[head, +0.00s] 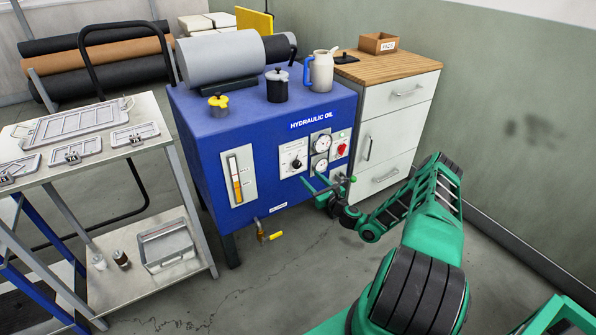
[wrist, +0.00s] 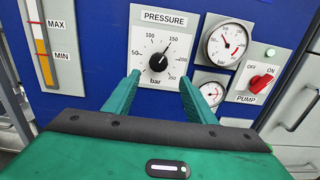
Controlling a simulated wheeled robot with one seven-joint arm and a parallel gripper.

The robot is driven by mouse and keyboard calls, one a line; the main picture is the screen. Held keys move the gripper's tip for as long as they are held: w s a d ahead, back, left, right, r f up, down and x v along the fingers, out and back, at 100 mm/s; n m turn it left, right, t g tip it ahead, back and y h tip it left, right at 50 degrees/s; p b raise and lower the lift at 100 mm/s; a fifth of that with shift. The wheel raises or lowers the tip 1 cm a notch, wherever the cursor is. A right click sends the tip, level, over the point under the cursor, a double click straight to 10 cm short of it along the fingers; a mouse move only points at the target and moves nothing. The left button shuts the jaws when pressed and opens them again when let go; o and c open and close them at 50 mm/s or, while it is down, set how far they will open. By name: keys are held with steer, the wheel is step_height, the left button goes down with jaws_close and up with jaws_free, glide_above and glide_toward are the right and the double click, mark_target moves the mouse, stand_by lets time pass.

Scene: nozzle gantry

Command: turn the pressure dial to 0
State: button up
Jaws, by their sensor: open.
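The pressure dial (wrist: 157,63) is a black knob on a white plate marked PRESSURE and bar, on the blue hydraulic oil cabinet (head: 225,125). Its white pointer points up and slightly right, close to the 150 mark. The dial also shows in the head view (head: 297,163), left of two round gauges. My gripper (wrist: 159,80) is open and empty in front of the plate. Its green fingertips lie left and right of the knob, slightly below it in the picture. I cannot tell the gap to the plate. The head view shows my gripper (head: 311,182) low before the panel.
Two gauges (wrist: 228,41) and a red pump switch (wrist: 262,81) sit right of the dial. A level window (wrist: 42,45) is at left. A yellow-handled valve (head: 275,235) sticks out below. A trolley (head: 185,185) stands left, a white drawer cabinet (head: 395,120) right.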

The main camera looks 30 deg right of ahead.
mark_target(298, 167)
steer(key=w, duration=0.9)
steer(key=shift+w+a, duration=0.25)
steer(key=shift+a, duration=0.1)
steer(key=c, duration=1)
steer(key=shift+a, duration=0.2)
steer(key=shift+c, duration=0.2)
steer(key=shift+d, duration=0.1)
